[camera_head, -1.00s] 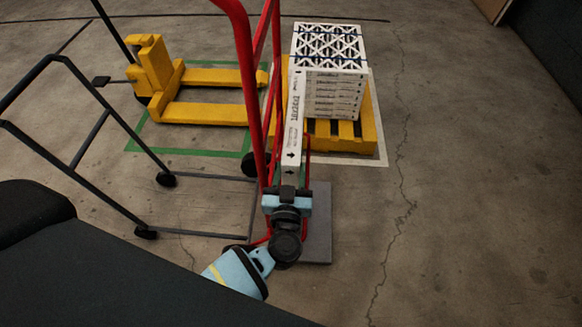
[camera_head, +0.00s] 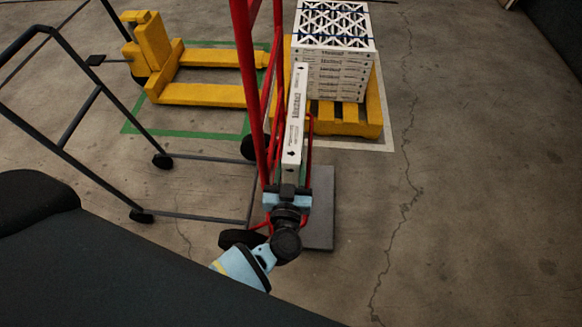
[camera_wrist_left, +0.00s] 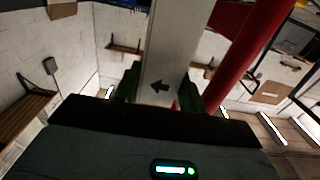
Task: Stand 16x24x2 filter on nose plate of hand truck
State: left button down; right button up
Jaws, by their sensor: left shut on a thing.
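My left gripper (camera_head: 288,190) is shut on the end of a white boxed filter (camera_head: 295,118) with printed lettering and an arrow. The filter is seen edge-on and stands out beyond the gripper, beside the red hand truck frame (camera_head: 246,80). In the left wrist view the filter (camera_wrist_left: 172,50) rises between the fingers, with the red frame (camera_wrist_left: 250,50) close on its right. The grey nose plate (camera_head: 320,215) shows low, right of the gripper. I cannot tell whether the filter touches the truck. My right gripper is not in view.
A stack of boxed filters (camera_head: 335,75) stands on a yellow pallet (camera_head: 370,110) behind. A yellow pallet jack (camera_head: 200,93) is at back left. A dark cart frame (camera_head: 75,130) stands at left. The floor at right is clear.

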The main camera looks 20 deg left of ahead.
pick_arm(q)
jog(key=c, duration=0.7)
grip_release()
jog(key=shift+c, duration=0.2)
jog(key=shift+f, duration=0.1)
jog(key=v, duration=0.8)
jog(key=shift+p, duration=0.45)
jog(key=shift+w, duration=0.1)
